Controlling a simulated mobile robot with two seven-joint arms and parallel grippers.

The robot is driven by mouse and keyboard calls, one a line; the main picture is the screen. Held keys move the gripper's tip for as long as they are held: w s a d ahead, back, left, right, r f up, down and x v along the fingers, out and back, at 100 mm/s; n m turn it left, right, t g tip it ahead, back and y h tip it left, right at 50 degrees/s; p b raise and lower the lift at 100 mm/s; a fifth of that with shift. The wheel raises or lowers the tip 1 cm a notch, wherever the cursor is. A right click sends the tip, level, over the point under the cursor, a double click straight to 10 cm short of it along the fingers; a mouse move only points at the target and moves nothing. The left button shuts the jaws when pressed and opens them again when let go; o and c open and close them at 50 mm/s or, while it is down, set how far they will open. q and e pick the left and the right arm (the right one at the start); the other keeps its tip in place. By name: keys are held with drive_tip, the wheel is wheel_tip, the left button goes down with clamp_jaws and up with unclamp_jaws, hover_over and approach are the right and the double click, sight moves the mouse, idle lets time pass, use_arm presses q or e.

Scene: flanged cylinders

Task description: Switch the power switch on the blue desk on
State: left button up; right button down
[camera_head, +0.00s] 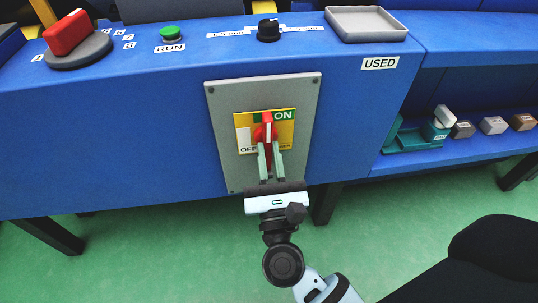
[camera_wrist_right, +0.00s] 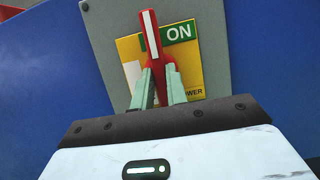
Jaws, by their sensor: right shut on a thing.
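The power switch is a red handle (camera_head: 267,126) on a yellow plate (camera_head: 286,133), fixed to a grey panel (camera_head: 222,105) on the front of the blue desk (camera_head: 140,130). The plate has a green ON field at its top and a white OFF field at its lower left. The red handle also shows in the right wrist view (camera_wrist_right: 151,38); it stands nearly upright, its tip beside the ON field. My right gripper (camera_head: 270,150) is shut on the handle from below, one finger on each side; its fingers also show in the right wrist view (camera_wrist_right: 160,88). My left gripper is not in view.
On the desk top are a red lever (camera_head: 68,34) on a grey base, a green RUN button (camera_head: 171,33), a black knob (camera_head: 268,29) and a grey tray (camera_head: 366,35). A shelf at right holds a teal holder (camera_head: 412,137) and several small blocks. Green floor lies below.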

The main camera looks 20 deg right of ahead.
drive_tip(key=c, duration=1.4)
unclamp_jaws()
drive_tip(key=v, duration=0.8)
